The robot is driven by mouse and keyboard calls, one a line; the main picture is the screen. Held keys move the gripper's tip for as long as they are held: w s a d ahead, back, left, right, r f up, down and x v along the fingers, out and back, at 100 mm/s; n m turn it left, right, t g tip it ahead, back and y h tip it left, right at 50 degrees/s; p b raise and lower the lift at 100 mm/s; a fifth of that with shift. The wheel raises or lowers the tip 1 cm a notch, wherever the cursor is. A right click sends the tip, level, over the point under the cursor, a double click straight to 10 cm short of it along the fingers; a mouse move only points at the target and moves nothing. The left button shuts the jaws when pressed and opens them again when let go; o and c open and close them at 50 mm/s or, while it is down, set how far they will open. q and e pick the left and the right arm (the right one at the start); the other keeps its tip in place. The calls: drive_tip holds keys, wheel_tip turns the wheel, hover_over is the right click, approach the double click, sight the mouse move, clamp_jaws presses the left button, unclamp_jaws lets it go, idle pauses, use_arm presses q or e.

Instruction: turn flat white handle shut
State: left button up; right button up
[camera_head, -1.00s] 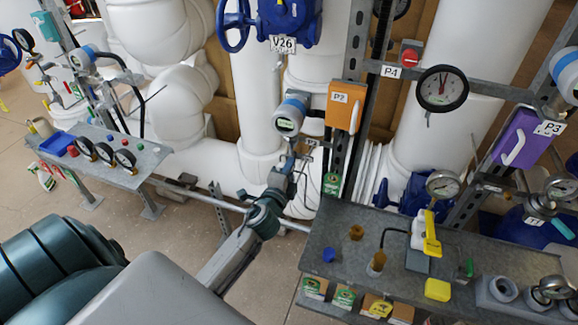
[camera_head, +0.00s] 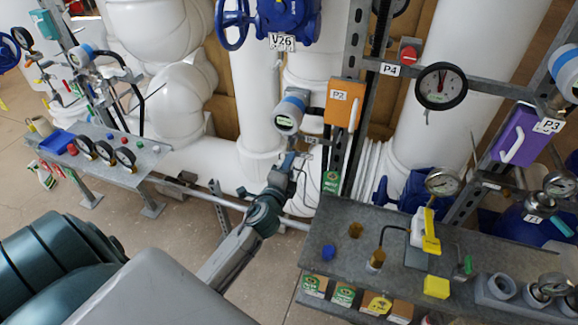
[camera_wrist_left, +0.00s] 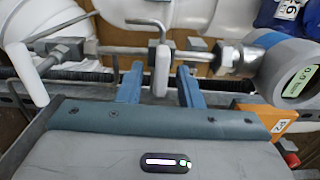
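A flat white handle (camera_wrist_left: 162,68) stands upright in the middle of the left wrist view, on a metal fitting in a thin pipe line. My left gripper (camera_wrist_left: 159,82) is open, with one blue-grey finger on each side of the handle and a small gap showing on both sides. Whether the fingertips reach past the handle is hard to tell. In the head view my left gripper (camera_head: 289,166) is just below the blue-and-grey gauge head (camera_head: 290,109); the handle is too small to make out there. My right gripper is not in view.
The gauge head also shows at the right of the wrist view (camera_wrist_left: 285,77), close to the fingers. A larger white lever (camera_wrist_left: 27,75) is at its left. The orange P2 box (camera_head: 344,104) and steel uprights stand right of the gripper. A cluttered grey bench (camera_head: 330,222) is lower right.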

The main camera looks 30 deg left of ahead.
use_arm(q)
drive_tip(key=b+v, duration=0.4)
drive_tip(key=v, duration=0.6)
drive_tip(key=shift+s+d, duration=0.2)
drive_tip(key=shift+s, duration=0.15)
drive_tip(key=shift+f, duration=0.1)
drive_tip(key=s+a+f+n+g+h+b, duration=0.1)
drive_tip(key=s+f+n+g, duration=0.15)
drive_tip(key=f, duration=1.15)
drive_tip(key=s+f+n+g+b, duration=0.1)
drive_tip(key=s+f+n+g, duration=0.15)
drive_tip(key=f, duration=1.05)
drive_tip(key=s+a+f+n+g+h+b, duration=0.1)
drive_tip(key=s+f+g, duration=0.15)
drive_tip(key=f, duration=1.15)
drive_tip(key=s+d+f+n+g+b, duration=0.1)
drive_tip(key=s+f+n+g, duration=0.3)
drive_tip(key=s+f, duration=0.9)
drive_tip(key=s+d+f+n+g+h+b, duration=0.1)
drive_tip(key=s+f+n+g, duration=0.4)
drive_tip(key=s+f, duration=0.8)
drive_tip(key=s+d, duration=0.1)
drive_tip(key=s, duration=0.5)
drive_tip(key=shift+b, duration=0.35)
